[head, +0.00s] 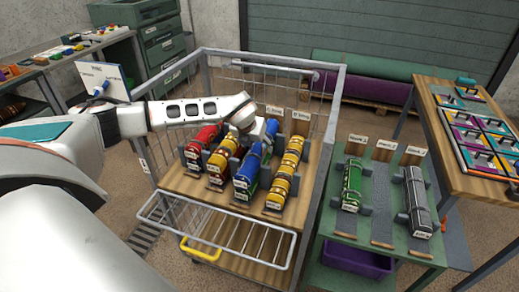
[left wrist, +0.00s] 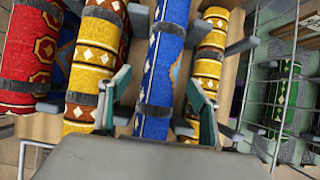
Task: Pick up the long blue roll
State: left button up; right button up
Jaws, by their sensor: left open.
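The long blue roll (head: 246,178) lies in the wire cart between two yellow patterned rolls. In the left wrist view the blue roll (left wrist: 153,98) runs up the middle, with dark straps around it. My left gripper (head: 252,136) is over the far part of the rolls and hides some of the blue one. In the left wrist view its two green fingers (left wrist: 160,108) are apart, one on each side of the blue roll, and hold nothing. Whether they touch it cannot be told. My right gripper is not in view.
A yellow roll (head: 222,159) and a red roll (head: 200,144) lie left of the blue one; another yellow roll (head: 284,176) lies right. Dark supports stand between them. A green table (head: 335,247) with green and grey rolls stands right of the cart's wire side.

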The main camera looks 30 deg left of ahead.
aim_at(258, 145)
pick_arm(q)
jog(key=x, duration=0.5)
jog(key=shift+w, duration=0.15)
jog(key=shift+r, duration=0.1)
jog(key=c, duration=1.4)
